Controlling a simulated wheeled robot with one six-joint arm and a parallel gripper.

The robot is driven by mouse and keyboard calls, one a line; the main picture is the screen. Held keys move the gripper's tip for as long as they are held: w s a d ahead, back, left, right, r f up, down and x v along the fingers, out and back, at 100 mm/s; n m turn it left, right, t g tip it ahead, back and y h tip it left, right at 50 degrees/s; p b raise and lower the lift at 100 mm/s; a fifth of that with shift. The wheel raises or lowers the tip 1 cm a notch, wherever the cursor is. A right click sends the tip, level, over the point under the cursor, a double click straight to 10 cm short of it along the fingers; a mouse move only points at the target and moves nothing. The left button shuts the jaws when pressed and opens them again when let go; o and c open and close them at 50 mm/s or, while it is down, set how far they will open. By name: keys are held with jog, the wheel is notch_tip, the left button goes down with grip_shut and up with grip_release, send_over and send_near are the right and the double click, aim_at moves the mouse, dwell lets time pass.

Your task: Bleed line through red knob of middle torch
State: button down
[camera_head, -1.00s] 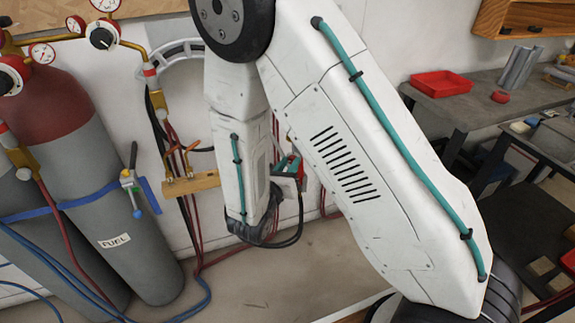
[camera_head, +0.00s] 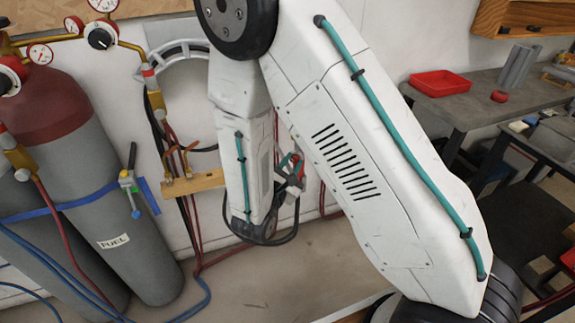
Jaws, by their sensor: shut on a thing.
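A wooden torch rack (camera_head: 208,181) is fixed to the back wall, left of my forearm. A brass torch (camera_head: 180,160) stands in its left part. My forearm hides the rest of the rack, including the middle torch's body. My gripper (camera_head: 293,174) shows only partly, just right of my forearm's lower end. It is shut on a small red part (camera_head: 297,158), which looks like a torch knob. The fingertips are too small and covered to show the exact grip.
Gas cylinders stand at left, one a grey fuel cylinder (camera_head: 118,230) with a blue strap. Regulators with gauges (camera_head: 102,37) sit above them. Red and blue hoses hang by the wall. A bench with a red tray (camera_head: 440,83) stands at right. The floor below my gripper is mostly clear.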

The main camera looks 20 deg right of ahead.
jog(key=m, duration=1.3)
jog(key=shift+f, duration=0.1)
dwell(0.4)
jog(key=c, duration=1.2)
grip_release()
jog(key=v, duration=0.7)
jog(key=shift+s+a, duration=0.25)
jog(key=shift+s, duration=0.15)
